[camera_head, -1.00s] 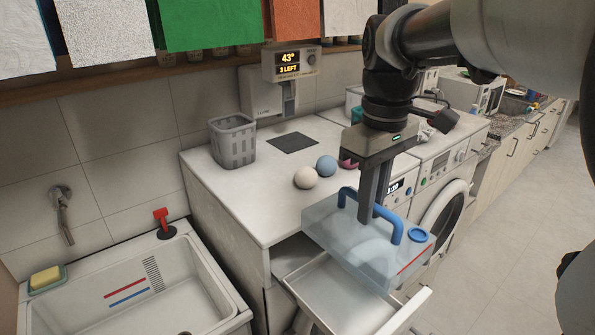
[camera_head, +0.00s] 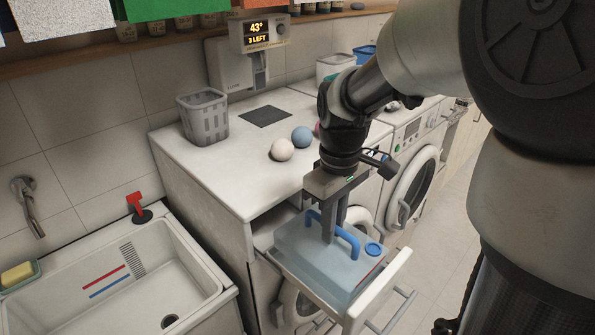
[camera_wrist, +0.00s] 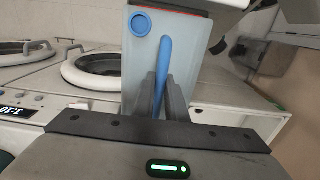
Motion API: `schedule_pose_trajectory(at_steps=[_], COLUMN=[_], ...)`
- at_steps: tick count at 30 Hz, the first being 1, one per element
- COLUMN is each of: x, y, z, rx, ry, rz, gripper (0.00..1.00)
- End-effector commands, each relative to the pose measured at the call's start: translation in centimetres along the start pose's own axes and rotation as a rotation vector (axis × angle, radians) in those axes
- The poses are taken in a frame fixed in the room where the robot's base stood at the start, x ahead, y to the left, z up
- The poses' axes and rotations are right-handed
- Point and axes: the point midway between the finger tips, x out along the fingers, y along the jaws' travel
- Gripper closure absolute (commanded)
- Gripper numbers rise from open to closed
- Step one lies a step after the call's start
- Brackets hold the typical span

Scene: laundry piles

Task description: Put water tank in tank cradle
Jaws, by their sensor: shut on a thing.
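The water tank (camera_head: 318,262) is a pale blue translucent box with a blue loop handle and a round blue cap. My gripper (camera_head: 334,232) is shut on the handle from above. The tank is low in the pulled-out white drawer (camera_head: 384,288), which looks like the tank cradle; its front panel stands beside the tank's right end. The tank's underside is hidden, so I cannot tell whether it rests on the drawer floor. In the wrist view, the tank (camera_wrist: 138,72) shows its cap, and the handle passes between my dark fingers.
The white counter (camera_head: 215,165) above the drawer holds a grey basket (camera_head: 203,116), a cream ball (camera_head: 282,150) and a blue ball (camera_head: 302,136). Front-loading washers (camera_head: 412,185) stand at right.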

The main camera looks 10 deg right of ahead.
Motion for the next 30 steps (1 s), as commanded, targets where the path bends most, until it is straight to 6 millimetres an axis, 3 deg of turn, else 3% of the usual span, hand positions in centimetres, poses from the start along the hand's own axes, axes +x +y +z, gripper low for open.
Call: schedule_pose_trajectory(at_steps=[9,21,22,25,30], x=[4.2,4.8,4.8,4.7,4.7], y=[-0.1,0.0,0.0,0.0,0.0], z=[0.1,0.0,0.0,0.1,0.1], rx=[-0.002,-0.001,-0.001,-0.001,-0.001], ry=[-0.001,0.000,0.000,0.000,-0.001], rz=[-0.001,0.000,0.000,0.000,0.000], gripper=[1.00,1.00,0.87,0.70,0.70])
